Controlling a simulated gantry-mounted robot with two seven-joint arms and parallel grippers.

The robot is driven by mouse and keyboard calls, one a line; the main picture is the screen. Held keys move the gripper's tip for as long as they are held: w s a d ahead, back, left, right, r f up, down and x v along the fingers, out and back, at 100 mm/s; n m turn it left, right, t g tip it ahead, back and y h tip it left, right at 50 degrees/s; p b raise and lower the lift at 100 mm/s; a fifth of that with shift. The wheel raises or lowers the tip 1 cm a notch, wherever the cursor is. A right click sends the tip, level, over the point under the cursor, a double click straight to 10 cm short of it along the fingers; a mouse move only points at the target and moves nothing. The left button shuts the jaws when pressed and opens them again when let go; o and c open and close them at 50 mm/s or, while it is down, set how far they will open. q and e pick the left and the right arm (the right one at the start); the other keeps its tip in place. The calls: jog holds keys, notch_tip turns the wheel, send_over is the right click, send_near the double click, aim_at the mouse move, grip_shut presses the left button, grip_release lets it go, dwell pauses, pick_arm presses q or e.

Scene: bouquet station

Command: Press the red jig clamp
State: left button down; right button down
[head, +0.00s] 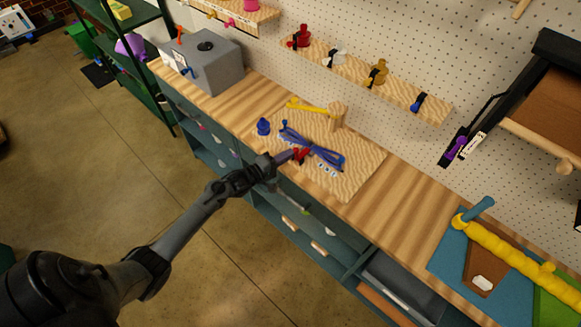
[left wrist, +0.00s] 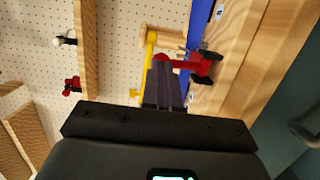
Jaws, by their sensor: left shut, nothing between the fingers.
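The red jig clamp (head: 301,155) is on a wooden jig board (head: 350,180) on the workbench, at the near side of a bundle of blue stems (head: 318,153). My left gripper (head: 288,157) is shut and empty, with its fingertips right beside the red clamp. In the left wrist view, the closed fingers (left wrist: 163,80) point at the red clamp (left wrist: 203,67), which shows just beyond and to the right of the tips. I cannot tell whether they touch. My right gripper is not in view.
A yellow clamp (head: 310,106) and a wooden post (head: 338,117) stand at the back of the board. A blue knob (head: 263,127) is at its left. A grey box (head: 208,62) stands further left. The bench right of the board is clear up to a blue mat (head: 450,255).

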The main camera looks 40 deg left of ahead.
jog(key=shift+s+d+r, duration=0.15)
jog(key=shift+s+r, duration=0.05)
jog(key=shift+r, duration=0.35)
pick_arm(q)
jog(key=shift+a+p, duration=0.1)
jog(key=shift+p, duration=0.2)
